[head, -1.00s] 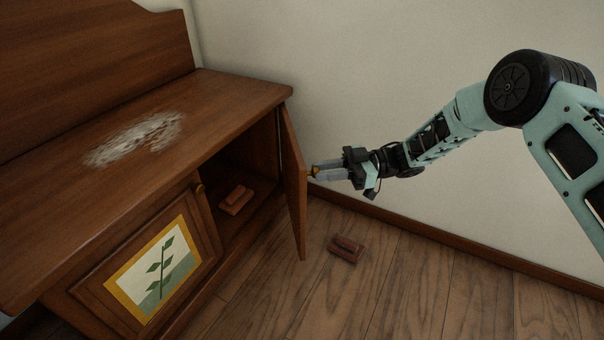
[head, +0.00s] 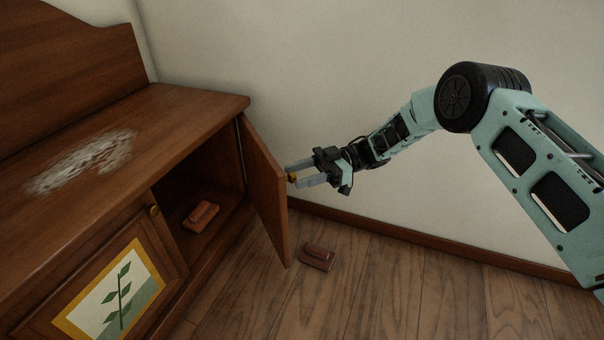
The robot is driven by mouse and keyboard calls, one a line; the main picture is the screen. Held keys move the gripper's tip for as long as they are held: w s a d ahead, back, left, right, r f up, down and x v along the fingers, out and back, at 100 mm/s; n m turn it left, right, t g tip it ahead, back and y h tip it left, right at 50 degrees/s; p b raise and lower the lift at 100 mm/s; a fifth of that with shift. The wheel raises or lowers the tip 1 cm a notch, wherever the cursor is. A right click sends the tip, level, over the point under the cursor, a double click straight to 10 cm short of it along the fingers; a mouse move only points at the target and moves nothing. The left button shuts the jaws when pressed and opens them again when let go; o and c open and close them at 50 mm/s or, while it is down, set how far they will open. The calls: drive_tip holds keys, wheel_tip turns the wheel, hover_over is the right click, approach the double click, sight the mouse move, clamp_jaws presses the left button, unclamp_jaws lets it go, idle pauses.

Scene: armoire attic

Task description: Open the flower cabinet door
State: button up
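The wooden cabinet's right door (head: 266,190) stands swung open, its plain inner face towards me. Its outer face is turned away, so I cannot see whether a flower is on it. Its small brass knob (head: 292,178) shows at the door's right side. My gripper (head: 294,176) is open, with its two grey fingers on either side of the knob and a gap between them. I cannot tell whether either finger touches the knob. The left door (head: 170,257) is shut and bears a yellow-framed picture of a green leafy sprig (head: 120,297).
A reddish-brown block-like object (head: 201,216) lies inside the open compartment. A similar one (head: 318,257) lies on the floor right of the open door. The wall (head: 330,70) is behind my arm. The floor (head: 420,300) at the right is clear.

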drive_tip(key=shift+r, duration=0.15)
wheel_tip(320, 180, up, 10)
drive_tip(key=p, duration=0.5)
drive_tip(key=shift+p, duration=0.4)
